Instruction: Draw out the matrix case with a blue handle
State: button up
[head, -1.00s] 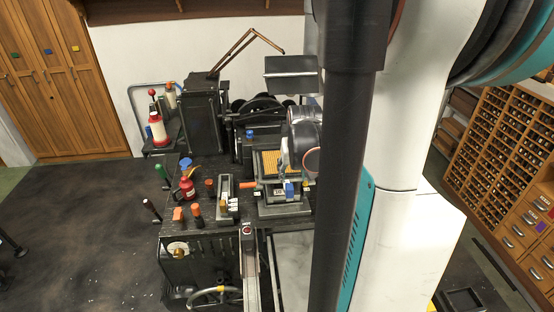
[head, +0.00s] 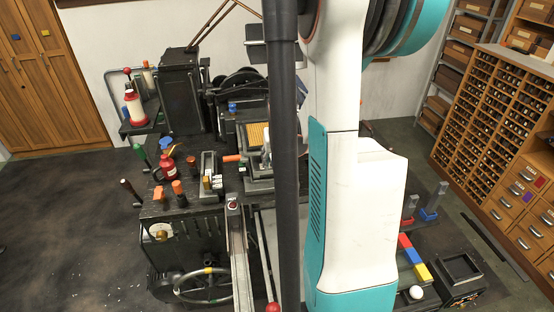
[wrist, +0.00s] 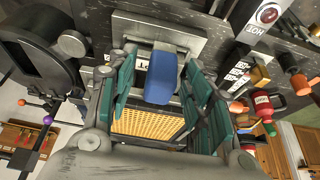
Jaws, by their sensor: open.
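The matrix case (head: 258,135) shows a yellow-orange grid face on the black machine in the head view, partly hidden by my arm. In the wrist view its grid (wrist: 147,123) lies below the blue handle (wrist: 161,78), near the palm side of the picture. My gripper (wrist: 161,88) is open, with one teal-padded finger on each side of the blue handle. In the head view the blue handle and most of my gripper are hidden behind my dark column and arm.
A red bottle (head: 168,168), orange-topped knobs (head: 179,188) and a handwheel (head: 204,286) crowd the machine's left side. Coloured blocks (head: 413,256) lie on the right. In the wrist view a red HOT button (wrist: 268,14) is at upper right.

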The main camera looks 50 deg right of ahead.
jog(key=shift+w+d+f, duration=0.1)
jog(key=shift+f, duration=0.15)
grip_shut()
dwell(0.4)
